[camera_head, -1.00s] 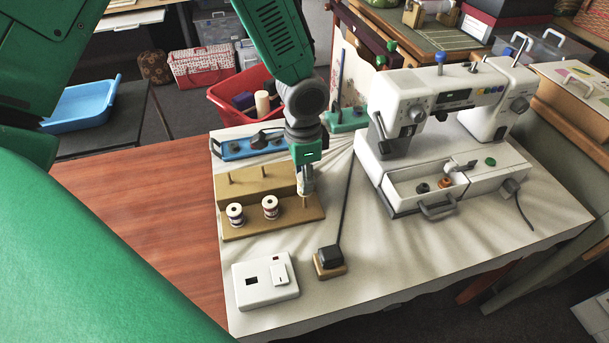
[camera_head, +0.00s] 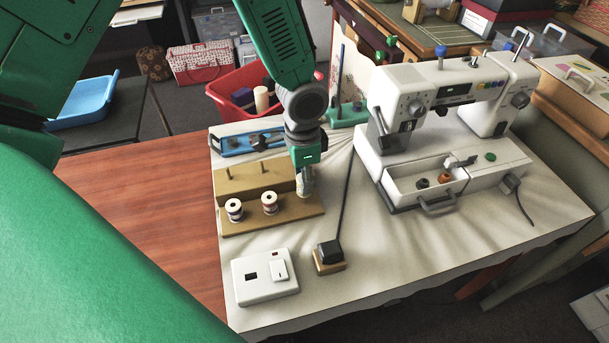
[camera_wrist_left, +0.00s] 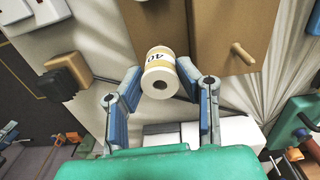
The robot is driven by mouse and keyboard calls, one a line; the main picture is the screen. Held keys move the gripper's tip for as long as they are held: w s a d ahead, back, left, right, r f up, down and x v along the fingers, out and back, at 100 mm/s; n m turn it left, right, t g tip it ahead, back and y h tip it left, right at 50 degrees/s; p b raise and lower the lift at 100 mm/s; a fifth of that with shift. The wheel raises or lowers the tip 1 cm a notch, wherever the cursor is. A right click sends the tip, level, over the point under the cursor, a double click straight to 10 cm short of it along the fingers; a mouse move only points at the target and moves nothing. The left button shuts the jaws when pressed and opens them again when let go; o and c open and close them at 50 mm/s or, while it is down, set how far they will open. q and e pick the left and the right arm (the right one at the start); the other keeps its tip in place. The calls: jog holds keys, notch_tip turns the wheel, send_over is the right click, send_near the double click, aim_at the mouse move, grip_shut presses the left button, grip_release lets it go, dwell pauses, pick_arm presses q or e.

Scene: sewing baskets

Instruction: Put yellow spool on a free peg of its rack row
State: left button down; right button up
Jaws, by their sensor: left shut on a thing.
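My left gripper (camera_head: 306,188) is over the right end of the front row of the wooden rack (camera_head: 285,215). In the left wrist view its fingers (camera_wrist_left: 160,78) are closed around the sides of the yellow spool (camera_wrist_left: 158,70), a white spool with a yellow band marked 40. Its end hole faces the camera. In the head view the gripper mostly hides this spool and the rack spot below it. Two white spools (camera_head: 234,210) (camera_head: 270,203) stand on the rack's front row. The higher back row has bare pegs; one shows in the wrist view (camera_wrist_left: 242,52). My right gripper is not in view.
A sewing machine (camera_head: 440,110) with an open drawer (camera_head: 418,178) stands to the right. A blue tray (camera_head: 250,143) lies behind the rack. A white box (camera_head: 264,278) and a wooden base with a black block (camera_head: 330,258) are in front.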

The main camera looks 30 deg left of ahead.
pick_arm(q)
jog(key=shift+f+b, duration=0.85)
jog(key=shift+f, duration=1.1)
jog(key=c, duration=1.1)
grip_release()
jog(key=shift+o, duration=0.2)
jog(key=shift+r, duration=0.1)
jog(key=shift+w+r, duration=0.1)
jog(key=shift+r, duration=0.15)
notch_tip(320, 180, up, 11)
jog(key=shift+r, duration=0.15)
jog(key=shift+a, duration=0.1)
